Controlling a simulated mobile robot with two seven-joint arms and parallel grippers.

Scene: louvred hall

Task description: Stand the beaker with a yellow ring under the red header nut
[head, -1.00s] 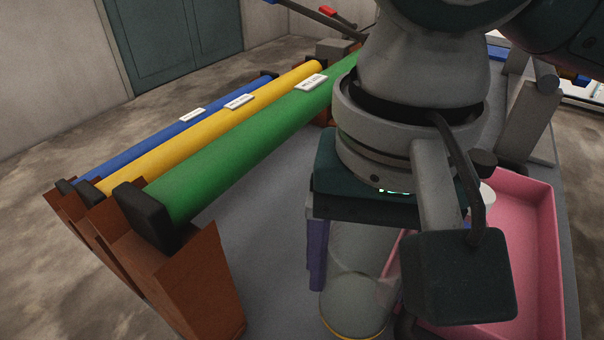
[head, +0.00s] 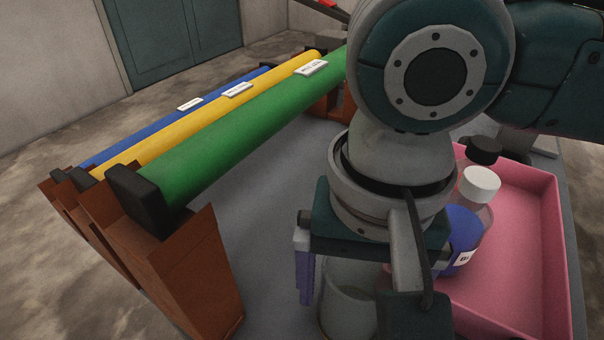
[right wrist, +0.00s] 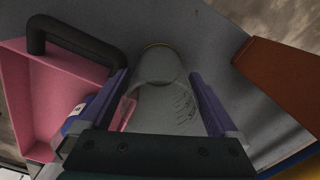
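The clear beaker (head: 350,312) is below my right gripper (head: 345,290) in the head view, its lower end cut off by the bottom edge. In the right wrist view the beaker (right wrist: 160,70) lies between the two purple fingers, its yellow ring (right wrist: 158,45) at the far end. I cannot tell whether the beaker touches the bench. My left gripper is not in view.
Blue (head: 220,103), yellow (head: 207,117) and green (head: 240,137) pipes with white labels run along the left on brown supports (head: 185,270). A pink tray (head: 525,240) at right holds black-capped, white-capped and blue bottles (head: 462,235). Grey bench (head: 270,200) between is clear.

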